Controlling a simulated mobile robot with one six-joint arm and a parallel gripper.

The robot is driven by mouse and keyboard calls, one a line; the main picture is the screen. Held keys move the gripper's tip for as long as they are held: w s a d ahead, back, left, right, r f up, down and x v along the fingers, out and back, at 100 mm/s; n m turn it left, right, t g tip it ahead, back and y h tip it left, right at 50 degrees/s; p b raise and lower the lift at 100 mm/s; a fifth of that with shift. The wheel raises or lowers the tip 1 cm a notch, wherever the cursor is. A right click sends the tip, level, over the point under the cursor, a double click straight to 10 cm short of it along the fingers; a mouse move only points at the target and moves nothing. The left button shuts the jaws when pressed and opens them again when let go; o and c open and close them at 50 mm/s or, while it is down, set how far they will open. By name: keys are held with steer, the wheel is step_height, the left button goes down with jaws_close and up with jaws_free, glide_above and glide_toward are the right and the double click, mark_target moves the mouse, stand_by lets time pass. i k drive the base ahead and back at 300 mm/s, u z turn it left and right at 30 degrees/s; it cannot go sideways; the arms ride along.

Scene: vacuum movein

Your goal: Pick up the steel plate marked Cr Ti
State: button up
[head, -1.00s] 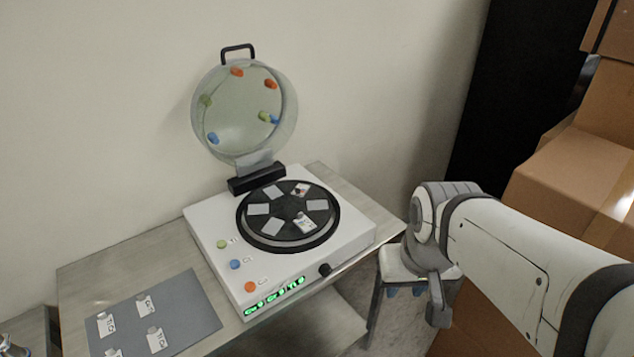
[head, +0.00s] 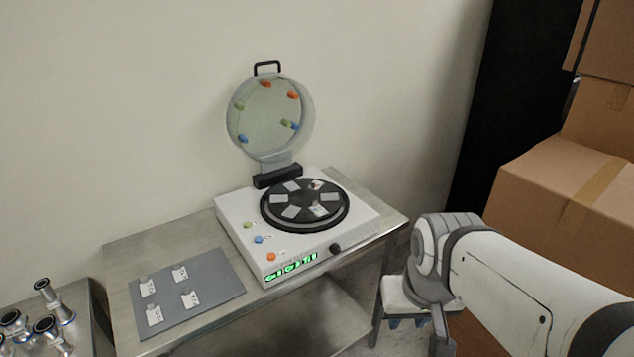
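Several small steel plates with white labels lie on the grey mat (head: 215,283) at the table's left; one is at its right side (head: 190,299). Their lettering is too small to read surely, so I cannot tell which is Cr Ti. My gripper (head: 407,321) is at the lower right, partly hidden behind my arm. Its two blue-tipped fingers point down and look apart, with nothing visible between them. It is beyond the table's right end, far from the mat.
A white machine (head: 240,228) stands on the table (head: 125,252), its round clear lid (head: 268,118) raised. Several plates lie on its black turntable (head: 304,206). Metal pipe fittings (head: 45,318) stand at the lower left. Cardboard boxes (head: 550,195) are stacked at the right.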

mark_target(317, 209)
steer(key=u, duration=0.05)
steer(key=i, duration=0.9)
steer(key=z, duration=0.05)
